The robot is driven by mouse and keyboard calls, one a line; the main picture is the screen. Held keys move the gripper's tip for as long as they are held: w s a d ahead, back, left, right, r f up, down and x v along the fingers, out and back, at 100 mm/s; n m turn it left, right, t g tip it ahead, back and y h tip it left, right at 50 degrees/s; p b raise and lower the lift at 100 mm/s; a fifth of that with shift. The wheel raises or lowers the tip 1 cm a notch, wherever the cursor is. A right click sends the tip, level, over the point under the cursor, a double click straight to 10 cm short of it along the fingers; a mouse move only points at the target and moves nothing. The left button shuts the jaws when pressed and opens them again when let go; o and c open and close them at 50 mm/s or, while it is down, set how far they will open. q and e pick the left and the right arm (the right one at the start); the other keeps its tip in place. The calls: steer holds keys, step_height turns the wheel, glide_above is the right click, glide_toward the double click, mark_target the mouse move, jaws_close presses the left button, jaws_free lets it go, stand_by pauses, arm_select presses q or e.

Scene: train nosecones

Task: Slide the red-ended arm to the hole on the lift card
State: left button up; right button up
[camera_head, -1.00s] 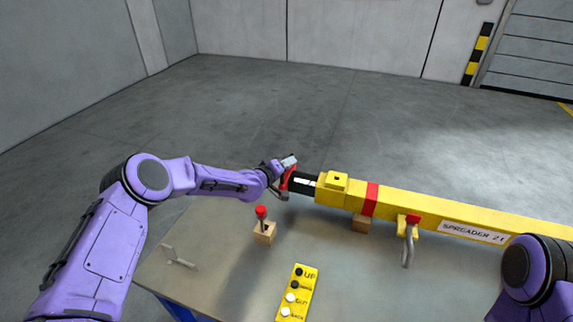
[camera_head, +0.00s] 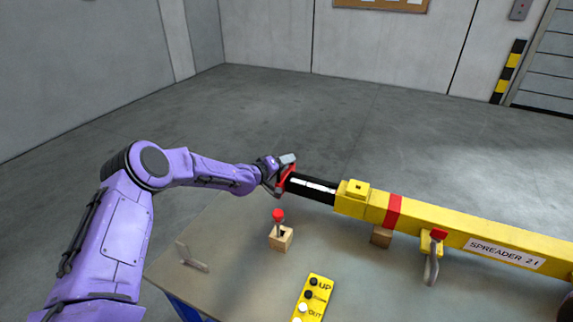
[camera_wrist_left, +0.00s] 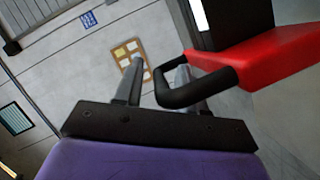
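The red-ended arm is a black bar (camera_head: 312,187) with a white stripe, sticking out of the left end of the yellow beam (camera_head: 470,240) marked "SPREADER 21". Its red end (camera_head: 288,178) carries a black loop handle (camera_wrist_left: 165,88). My left gripper (camera_head: 276,177) is at this red end. In the left wrist view its two fingers (camera_wrist_left: 157,85) stand apart. The handle's outer bar lies between them, and the right finger is partly hidden behind the loop. No firm clamp shows. My right gripper is out of view.
A red-knobbed lever on a wooden block (camera_head: 281,238) stands on the table (camera_head: 235,265) below the bar. A wooden block (camera_head: 381,237) supports the beam. A red-topped grey pin (camera_head: 431,268) hangs on the beam. A thin bracket (camera_head: 192,260) stands at left.

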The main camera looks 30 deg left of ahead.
arm_select(q)
steer(key=shift+d, duration=0.1)
steer(key=shift+s, duration=0.15)
steer(key=b+v, duration=0.1)
steer(key=v, duration=0.9)
steer(key=shift+s, duration=0.1)
